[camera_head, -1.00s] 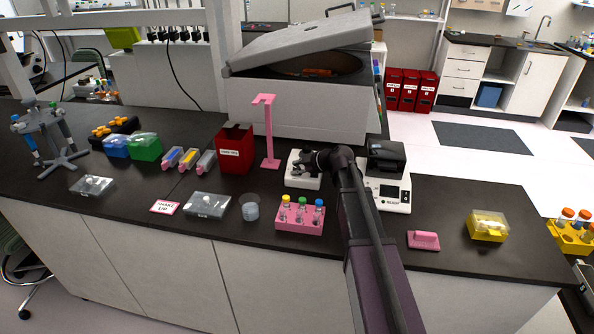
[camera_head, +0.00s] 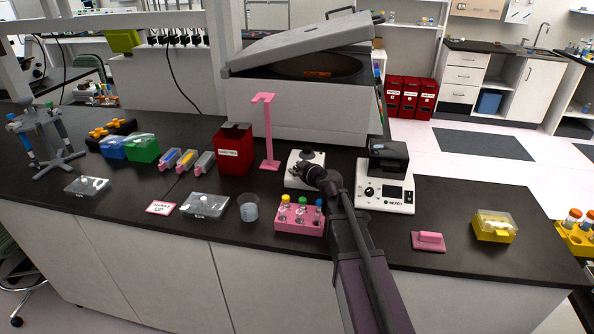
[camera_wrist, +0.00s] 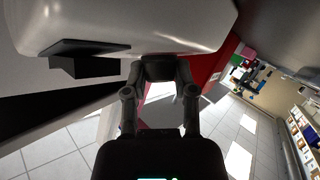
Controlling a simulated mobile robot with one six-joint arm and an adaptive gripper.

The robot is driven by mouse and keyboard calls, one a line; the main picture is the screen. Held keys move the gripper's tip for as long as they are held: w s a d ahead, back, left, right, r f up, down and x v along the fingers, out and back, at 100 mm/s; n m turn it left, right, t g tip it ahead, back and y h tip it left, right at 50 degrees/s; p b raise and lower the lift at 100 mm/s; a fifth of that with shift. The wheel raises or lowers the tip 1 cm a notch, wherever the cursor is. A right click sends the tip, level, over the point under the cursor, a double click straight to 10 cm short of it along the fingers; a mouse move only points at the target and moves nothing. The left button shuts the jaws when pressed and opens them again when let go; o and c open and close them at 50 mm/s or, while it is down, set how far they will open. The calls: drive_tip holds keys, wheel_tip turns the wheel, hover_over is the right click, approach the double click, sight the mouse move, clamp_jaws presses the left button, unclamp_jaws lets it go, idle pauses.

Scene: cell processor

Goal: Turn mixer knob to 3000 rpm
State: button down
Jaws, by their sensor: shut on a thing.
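The mixer (camera_head: 311,157) is a small white box with a dark round cup on top, standing at the middle of the black bench. My gripper (camera_head: 298,171) is at its front face, coming from the right. In the wrist view my gripper (camera_wrist: 159,74) has its two fingers closed in on a small dark piece, which I take to be the mixer knob (camera_wrist: 158,66). A large pale body, likely the mixer, fills the top of that view. The knob's marks and any rpm reading are hidden or too small to read.
A pink tube rack (camera_head: 290,224) with capped tubes stands just in front of the mixer. A white device with a black top (camera_head: 388,193) is close on the right. A pink stand (camera_head: 268,135) and a red box (camera_head: 234,149) are to the left. A large open-lidded machine (camera_head: 270,98) stands behind.

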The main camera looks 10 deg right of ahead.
idle(0.3)
drive_tip(key=shift+c, duration=2)
unclamp_jaws()
drive_tip(key=shift+w+n, duration=0.1)
drive_tip(key=shift+n, duration=0.2)
